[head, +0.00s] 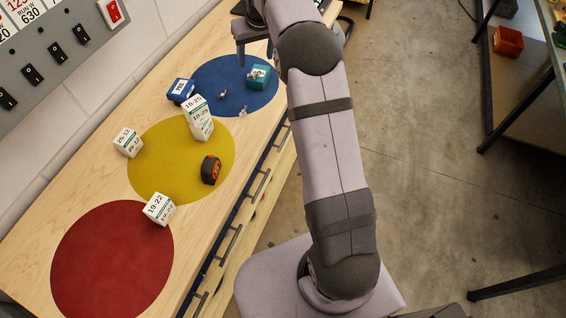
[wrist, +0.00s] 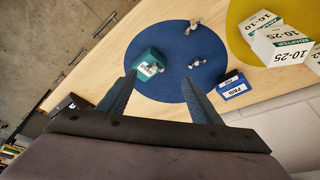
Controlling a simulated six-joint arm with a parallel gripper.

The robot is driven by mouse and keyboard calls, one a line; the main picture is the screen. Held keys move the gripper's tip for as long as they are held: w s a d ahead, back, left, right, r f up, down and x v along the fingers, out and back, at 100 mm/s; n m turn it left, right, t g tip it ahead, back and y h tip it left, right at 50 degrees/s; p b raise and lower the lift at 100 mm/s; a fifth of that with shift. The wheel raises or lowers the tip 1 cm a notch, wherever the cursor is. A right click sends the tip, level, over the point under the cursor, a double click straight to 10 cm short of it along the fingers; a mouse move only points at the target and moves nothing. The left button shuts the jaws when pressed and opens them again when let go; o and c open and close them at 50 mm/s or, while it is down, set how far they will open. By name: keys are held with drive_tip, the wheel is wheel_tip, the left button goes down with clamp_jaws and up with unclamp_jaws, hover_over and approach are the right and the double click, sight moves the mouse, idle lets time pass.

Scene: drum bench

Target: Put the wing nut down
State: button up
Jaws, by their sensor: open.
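Two small silver pieces that look like wing nuts lie apart on the blue round mat (head: 215,72): one (head: 222,96) nearer its middle, one (head: 243,112) near its edge. They also show in the wrist view, one (wrist: 191,27) near the top and one (wrist: 193,62) lower down. A teal box (head: 258,77) on the mat has silver pieces at its top; it also shows in the wrist view (wrist: 146,78). My gripper (wrist: 160,77) is open, its fingers apart with nothing held between them. In the head view my gripper (head: 255,50) is above the mat's far part.
A blue box (head: 181,90) stands at the mat's left edge. White adapter boxes (head: 200,125) stand beside and on the yellow mat (head: 150,165), with a dark orange-marked object (head: 211,170). The red mat (head: 110,262) is largely clear. A switch panel (head: 70,45) borders the bench.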

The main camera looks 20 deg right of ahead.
drive_tip(key=s+a+f+g, duration=0.1)
drive_tip(key=s+a+f, duration=0.1)
drive_tip(key=s, duration=1.1)
drive_tip(key=s+a+f+g, duration=0.1)
drive_tip(key=s+a+f, duration=0.2)
drive_tip(key=s, duration=1)
drive_tip(key=s+a+f+g, duration=0.2)
drive_tip(key=s, duration=1.1)
drive_tip(key=shift+a+f, duration=0.2)
drive_tip(key=shift+f, duration=0.1)
